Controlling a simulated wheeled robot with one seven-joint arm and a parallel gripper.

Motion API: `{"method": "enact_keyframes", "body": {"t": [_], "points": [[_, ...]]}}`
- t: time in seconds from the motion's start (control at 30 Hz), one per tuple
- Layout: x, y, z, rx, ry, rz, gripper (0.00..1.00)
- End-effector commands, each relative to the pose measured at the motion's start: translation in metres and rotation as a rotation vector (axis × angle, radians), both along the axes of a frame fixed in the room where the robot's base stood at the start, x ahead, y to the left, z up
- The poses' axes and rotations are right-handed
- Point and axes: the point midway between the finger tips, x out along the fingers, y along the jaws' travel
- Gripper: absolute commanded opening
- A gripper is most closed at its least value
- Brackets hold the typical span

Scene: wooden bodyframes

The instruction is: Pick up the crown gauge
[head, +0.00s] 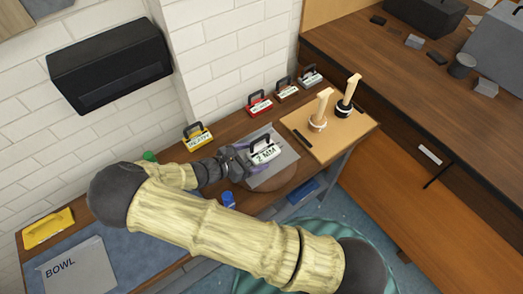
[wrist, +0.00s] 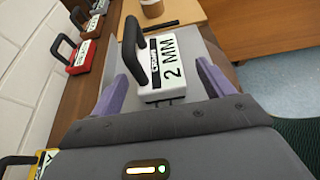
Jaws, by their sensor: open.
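The crown gauge (head: 266,153) is a white block with a black handle, sitting on a grey panel (head: 282,173) on the wooden bench. In the wrist view the gauge (wrist: 172,66) shows its "CROWN" and "2 MM" lettering, with the handle up along its left side. My gripper (head: 247,158) is at the near side of the gauge in the head view. In the wrist view the open gripper (wrist: 163,88) has one purple finger on each side of the gauge's near end. I cannot tell whether either finger touches it.
A light wooden board (head: 335,138) with two wood-handled stamps lies to the right. A blue-capped item (head: 228,199) is near my arm.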

Motion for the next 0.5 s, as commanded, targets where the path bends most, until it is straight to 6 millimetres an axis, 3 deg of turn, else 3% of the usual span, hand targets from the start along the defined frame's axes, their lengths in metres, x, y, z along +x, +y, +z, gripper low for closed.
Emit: {"method": "enact_keyframes", "body": {"t": [0.2, 0.5], "points": [[0.015, -0.022, -0.011, -0.001, 0.0, 0.0, 0.8], [0.018, -0.026, -0.014, 0.0, 0.0, 0.001, 0.8]]}}
